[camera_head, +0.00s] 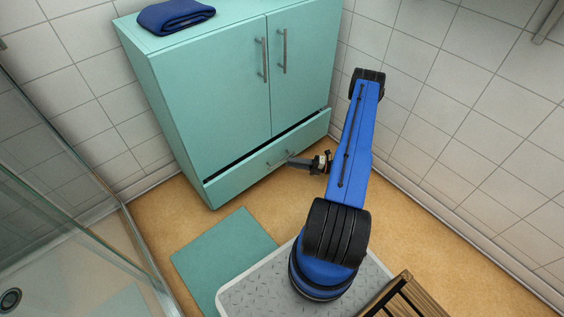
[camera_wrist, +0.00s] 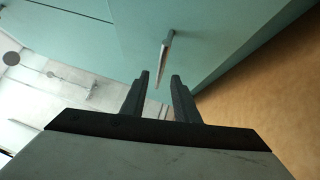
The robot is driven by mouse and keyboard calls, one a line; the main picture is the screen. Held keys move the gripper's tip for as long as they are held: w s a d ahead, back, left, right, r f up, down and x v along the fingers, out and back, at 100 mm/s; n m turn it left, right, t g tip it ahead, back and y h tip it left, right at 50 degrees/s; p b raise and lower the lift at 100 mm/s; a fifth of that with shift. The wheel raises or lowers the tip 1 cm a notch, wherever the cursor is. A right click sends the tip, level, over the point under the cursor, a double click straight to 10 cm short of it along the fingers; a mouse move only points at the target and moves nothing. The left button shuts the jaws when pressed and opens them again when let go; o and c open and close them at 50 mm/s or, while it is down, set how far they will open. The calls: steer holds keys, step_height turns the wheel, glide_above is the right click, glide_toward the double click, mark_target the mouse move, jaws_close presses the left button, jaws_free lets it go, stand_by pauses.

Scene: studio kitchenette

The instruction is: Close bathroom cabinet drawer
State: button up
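The teal bathroom cabinet (camera_head: 211,84) stands against the tiled wall. Its bottom drawer (camera_head: 240,178) is pulled out a little, with a dark gap along its top edge. The drawer front (camera_wrist: 215,38) fills the upper right of the wrist view. Its thin metal handle (camera_wrist: 168,45) lines up with the space between my fingers. My gripper (camera_head: 291,160) is at the drawer front by the handle. In the wrist view my gripper (camera_wrist: 160,75) is open, with its two dark fingers apart. I cannot tell whether they touch the handle.
Both upper cabinet doors are shut. A folded blue towel (camera_head: 175,15) lies on top. A teal mat (camera_head: 222,254) lies on the floor before the cabinet. A glass shower screen (camera_head: 75,190) stands at left; a wooden slatted piece (camera_head: 405,300) is at bottom right.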

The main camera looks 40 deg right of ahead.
mark_target(282, 161)
steer(key=shift+x, duration=2.9)
jaws_close()
